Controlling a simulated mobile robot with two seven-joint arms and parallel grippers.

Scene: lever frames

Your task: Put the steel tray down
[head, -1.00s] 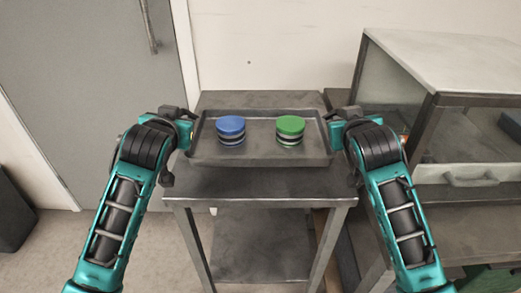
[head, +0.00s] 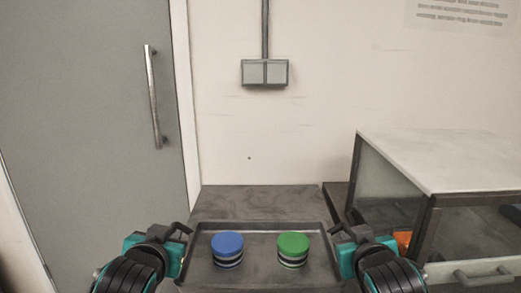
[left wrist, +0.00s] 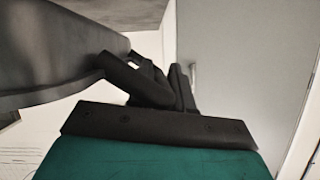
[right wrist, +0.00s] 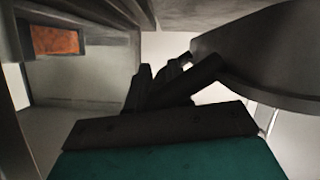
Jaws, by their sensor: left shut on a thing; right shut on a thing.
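The steel tray (head: 262,268) is a shallow dark grey tray, seen low in the head view, its near edge partly cut off by the frame. A blue-topped round container (head: 227,249) and a green-topped one (head: 293,249) stand upright in it. My left gripper (head: 184,238) is shut on the tray's left rim; the tray's side also shows in the left wrist view (left wrist: 55,50). My right gripper (head: 338,236) is shut on the right rim, with the tray in the right wrist view (right wrist: 265,50). I cannot tell whether the tray's underside touches the table.
A grey table (head: 262,203) extends behind the tray, its far part bare. A cabinet with a pale top and glass sides (head: 440,165) stands close on the right. A grey door (head: 95,110) is at the left, and a wall with a switch box (head: 264,72) is behind.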

